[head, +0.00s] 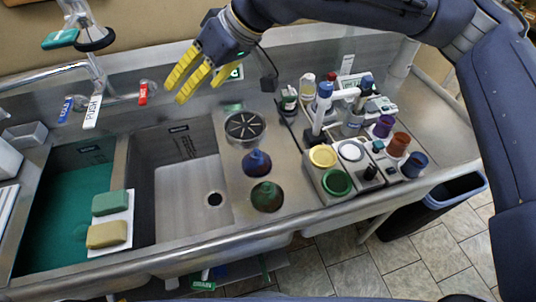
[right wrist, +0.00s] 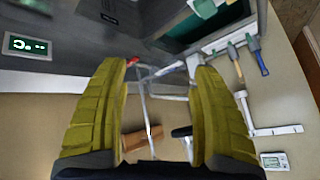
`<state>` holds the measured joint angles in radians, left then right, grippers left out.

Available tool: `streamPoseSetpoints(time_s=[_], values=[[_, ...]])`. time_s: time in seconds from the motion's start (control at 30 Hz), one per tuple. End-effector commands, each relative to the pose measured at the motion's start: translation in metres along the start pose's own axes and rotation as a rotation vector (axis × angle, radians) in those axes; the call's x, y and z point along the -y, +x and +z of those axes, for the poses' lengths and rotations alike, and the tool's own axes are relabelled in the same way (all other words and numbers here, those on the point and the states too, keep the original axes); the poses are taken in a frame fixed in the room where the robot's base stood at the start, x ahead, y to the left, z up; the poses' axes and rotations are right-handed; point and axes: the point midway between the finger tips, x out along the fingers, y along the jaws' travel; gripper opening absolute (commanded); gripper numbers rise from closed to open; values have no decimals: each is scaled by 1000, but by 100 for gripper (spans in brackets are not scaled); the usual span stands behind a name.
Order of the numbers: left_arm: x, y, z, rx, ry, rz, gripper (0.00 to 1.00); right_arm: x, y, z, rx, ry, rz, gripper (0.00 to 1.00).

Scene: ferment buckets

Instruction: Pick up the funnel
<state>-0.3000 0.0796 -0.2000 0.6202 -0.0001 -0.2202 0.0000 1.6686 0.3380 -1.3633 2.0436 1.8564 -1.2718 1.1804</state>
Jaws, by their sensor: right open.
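Two cone-shaped pieces that look like funnels stand on the steel counter right of the sink basins: a blue one (head: 257,162) and a green one (head: 267,196) in front of it. I cannot tell which one the task means. My right gripper (head: 193,88) has yellow fingers and is high over the back of the sink, behind and to the left of both cones. In the right wrist view my right gripper (right wrist: 160,68) is open, with nothing between its fingers. That view does not show the cones. My left gripper is not in view.
A black round grate (head: 245,128) is behind the blue cone. Bottles and coloured cups crowd the counter to the right, by a yellow lid (head: 323,156). The steel basin (head: 190,190) is empty. Sponges (head: 107,235) lie at the left. A tap (head: 95,75) rises at the back left.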

Motion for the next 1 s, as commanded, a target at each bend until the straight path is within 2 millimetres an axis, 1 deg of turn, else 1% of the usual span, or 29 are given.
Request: streamPoseSetpoints(time_s=[0.03,0.07,0.1,0.2,0.3,0.4,0.5,0.67,0.77,1.0], values=[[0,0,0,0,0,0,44,6,3,18,77,-5,29,65],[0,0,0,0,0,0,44,8,5,30,123,-1,45,65],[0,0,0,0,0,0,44,9,6,46,182,10,69,65],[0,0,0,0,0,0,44,7,5,83,318,41,136,65],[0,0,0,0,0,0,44,1,-2,114,428,83,205,65],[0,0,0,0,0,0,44,-6,-11,138,510,122,265,65],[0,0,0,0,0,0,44,-11,-19,154,565,154,311,65],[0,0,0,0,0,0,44,-17,-25,168,610,184,349,65],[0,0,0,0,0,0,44,-20,-19,176,618,190,354,65],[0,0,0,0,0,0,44,-30,13,202,620,190,350,65]])
